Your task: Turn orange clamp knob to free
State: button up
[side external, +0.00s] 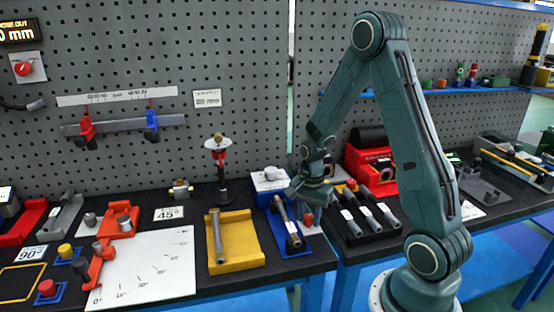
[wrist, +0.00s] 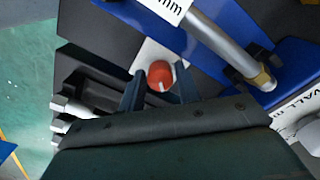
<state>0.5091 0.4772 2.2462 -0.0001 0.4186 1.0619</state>
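The orange clamp knob (wrist: 160,76) is round, with a pale mark on its top, and sits on a white plate (wrist: 150,52) in the wrist view. My gripper (wrist: 160,84) is open, with one finger on each side of the knob and a small gap showing. In the side external view my gripper (side external: 311,208) points down at the bench edge, right of the blue tray. Only a bit of the orange knob (side external: 308,219) shows there, partly hidden by the fingers.
A blue tray (side external: 289,247) with a metal tube lies just left of my gripper. A black rack (side external: 362,232) with several grey-handled tools is close on the right. A yellow tray (side external: 243,252) and a white angle board (side external: 150,275) lie further left.

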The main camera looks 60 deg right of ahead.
jog(key=c, duration=0.6)
jog(key=shift+o, duration=0.2)
jog(key=shift+n, duration=0.3)
jog(key=n, duration=1.7)
jog(key=shift+n, duration=0.3)
